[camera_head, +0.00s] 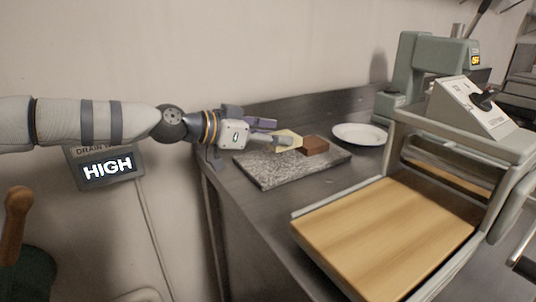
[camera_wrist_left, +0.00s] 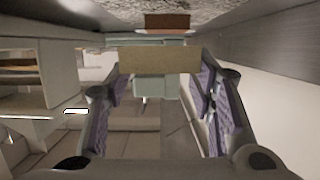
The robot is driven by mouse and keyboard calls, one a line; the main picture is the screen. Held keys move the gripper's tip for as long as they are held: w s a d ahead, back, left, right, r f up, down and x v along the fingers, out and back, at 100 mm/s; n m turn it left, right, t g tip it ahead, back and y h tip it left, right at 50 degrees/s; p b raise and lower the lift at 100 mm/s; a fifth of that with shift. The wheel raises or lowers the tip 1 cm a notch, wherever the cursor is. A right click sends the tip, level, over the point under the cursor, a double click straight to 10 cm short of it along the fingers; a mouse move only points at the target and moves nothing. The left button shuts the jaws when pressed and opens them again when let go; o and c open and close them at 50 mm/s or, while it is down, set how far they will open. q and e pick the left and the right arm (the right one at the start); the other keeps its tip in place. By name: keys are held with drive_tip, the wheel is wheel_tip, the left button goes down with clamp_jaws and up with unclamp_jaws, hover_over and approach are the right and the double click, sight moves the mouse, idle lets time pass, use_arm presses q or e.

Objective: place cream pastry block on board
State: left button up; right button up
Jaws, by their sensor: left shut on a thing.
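The cream pastry block (camera_head: 288,137) is between the fingers of my left gripper (camera_head: 268,133), which is shut on it. In the left wrist view the cream block (camera_wrist_left: 160,60) spans between the two fingertips (camera_wrist_left: 162,78). It is over the grey speckled board (camera_head: 270,175), behind its middle in the head view; whether it touches the board is unclear. A brown block (camera_head: 313,147) lies on the board just right of the cream block; it also shows in the left wrist view (camera_wrist_left: 167,20). My right gripper is in neither view.
A white plate (camera_head: 360,134) lies on the dark counter, right of the board. A green-grey press with a wooden platform (camera_head: 390,232) stands at the right. The wall is close behind the counter. The board's front part is bare.

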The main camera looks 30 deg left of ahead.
sight(266, 162)
use_arm(q)
drive_tip(key=shift+a+f, duration=0.3)
drive_tip(key=shift+f, duration=0.1)
drive_tip(key=f, duration=0.1)
drive_tip(key=f+b, duration=0.1)
drive_tip(key=a+f, duration=0.1)
drive_tip(key=f, duration=0.1)
drive_tip(key=shift+s+b, duration=0.25)
drive_tip(key=shift+b, duration=0.05)
drive_tip(key=shift+r, duration=0.15)
drive_tip(key=shift+c, duration=0.6)
drive_tip(key=shift+d+r, duration=0.1)
drive_tip(key=o, duration=1.3)
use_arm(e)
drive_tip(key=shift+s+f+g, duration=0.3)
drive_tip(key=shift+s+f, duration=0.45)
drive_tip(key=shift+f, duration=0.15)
